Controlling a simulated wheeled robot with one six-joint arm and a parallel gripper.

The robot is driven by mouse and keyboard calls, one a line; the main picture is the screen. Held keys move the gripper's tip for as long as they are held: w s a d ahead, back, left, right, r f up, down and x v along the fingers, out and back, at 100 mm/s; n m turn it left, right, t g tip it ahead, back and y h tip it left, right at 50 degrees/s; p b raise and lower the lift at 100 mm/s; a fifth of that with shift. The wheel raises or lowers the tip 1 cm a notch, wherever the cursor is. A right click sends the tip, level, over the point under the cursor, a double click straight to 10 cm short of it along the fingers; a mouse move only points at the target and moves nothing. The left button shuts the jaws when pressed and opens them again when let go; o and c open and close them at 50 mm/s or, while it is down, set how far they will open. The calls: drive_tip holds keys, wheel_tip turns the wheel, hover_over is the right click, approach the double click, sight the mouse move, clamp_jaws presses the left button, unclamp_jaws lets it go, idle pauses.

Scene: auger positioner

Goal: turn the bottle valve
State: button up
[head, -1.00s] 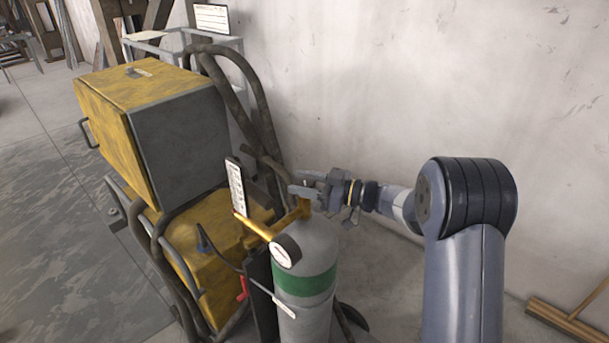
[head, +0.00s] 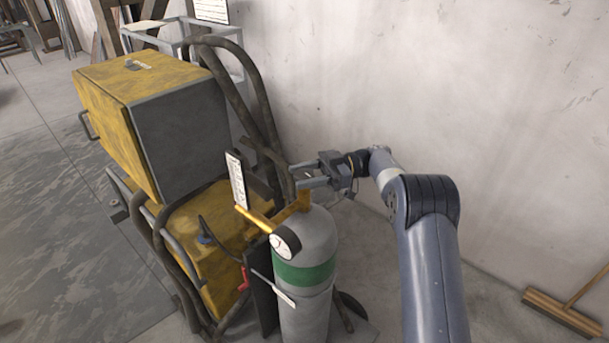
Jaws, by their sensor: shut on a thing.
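The grey gas bottle (head: 318,236) with a green band stands upright in the head view, right of the yellow machine. Its brass valve body (head: 299,203) sits on top, with a brass pipe running left and a round white-faced gauge (head: 286,241) below it. My gripper (head: 302,175) is at the top of the valve, reaching in from the upper right. Its two fingers are shut on the bottle valve's top part. The fingers hide most of that part, so its turn angle cannot be seen.
The yellow machine (head: 137,110) with a grey front stands close left of the bottle. Dark hoses (head: 262,98) arch behind it. A white tag (head: 237,180) stands near the brass pipe. A pale wall is behind my arm. A broom (head: 562,314) lies at lower right.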

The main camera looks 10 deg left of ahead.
idle(0.5)
drive_tip(key=o, duration=1)
